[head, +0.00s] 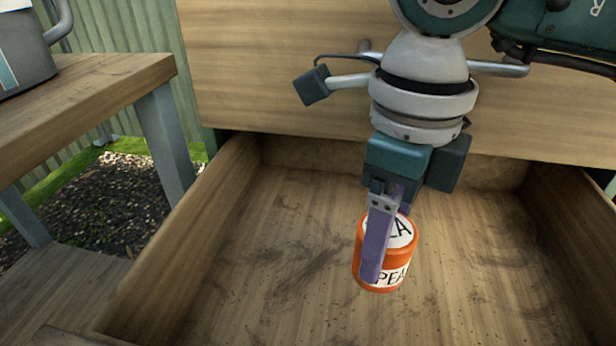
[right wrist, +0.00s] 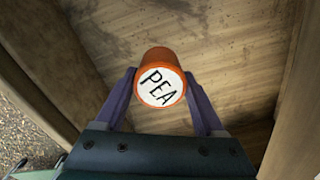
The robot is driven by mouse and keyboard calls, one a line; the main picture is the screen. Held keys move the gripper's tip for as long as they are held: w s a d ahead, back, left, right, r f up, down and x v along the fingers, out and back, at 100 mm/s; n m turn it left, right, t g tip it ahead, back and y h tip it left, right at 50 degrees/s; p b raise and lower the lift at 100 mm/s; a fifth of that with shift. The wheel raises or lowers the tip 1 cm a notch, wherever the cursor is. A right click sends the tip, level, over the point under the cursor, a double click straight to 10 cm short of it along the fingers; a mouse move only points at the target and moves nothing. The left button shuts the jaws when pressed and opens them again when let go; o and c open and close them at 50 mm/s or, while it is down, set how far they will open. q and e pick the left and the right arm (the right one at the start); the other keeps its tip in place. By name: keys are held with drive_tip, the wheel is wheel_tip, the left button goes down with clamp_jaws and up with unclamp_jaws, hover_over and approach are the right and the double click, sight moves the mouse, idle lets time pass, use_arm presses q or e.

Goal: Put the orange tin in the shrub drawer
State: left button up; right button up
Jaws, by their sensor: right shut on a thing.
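The orange tin (head: 398,262) has a white lid and label marked "PEA". My right gripper (head: 380,255) is shut on it, with one purple finger in front of the tin in the head view. The right wrist view shows the tin (right wrist: 162,78) between both fingers (right wrist: 160,95), lid towards the camera. The tin is over or in an open wooden drawer (head: 270,255); I cannot tell whether it touches the drawer floor. No other object shows in the drawer. The pictures show no drawer label. My left gripper is not in view.
The drawer's left wall (head: 185,240) and right wall (head: 570,215) flank the arm. A wooden front panel (head: 260,75) rises behind it. At the left stands a wooden table (head: 90,95) with a grey metal vessel (head: 28,50) on it. The drawer floor around the tin is clear.

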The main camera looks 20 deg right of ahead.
wheel_tip(320, 180, down, 6)
drive_tip(key=shift+f+b, duration=0.1)
drive_tip(key=shift+b, duration=0.95)
drive_tip(key=shift+f, duration=0.1)
drive_tip(key=o, duration=1.5)
wheel_tip(320, 180, up, 11)
drive_tip(key=p, duration=0.4)
drive_tip(key=shift+w, duration=0.1)
drive_tip(key=shift+r+p, duration=0.35)
drive_tip(key=shift+r, duration=0.3)
drive_tip(key=shift+a, duration=0.1)
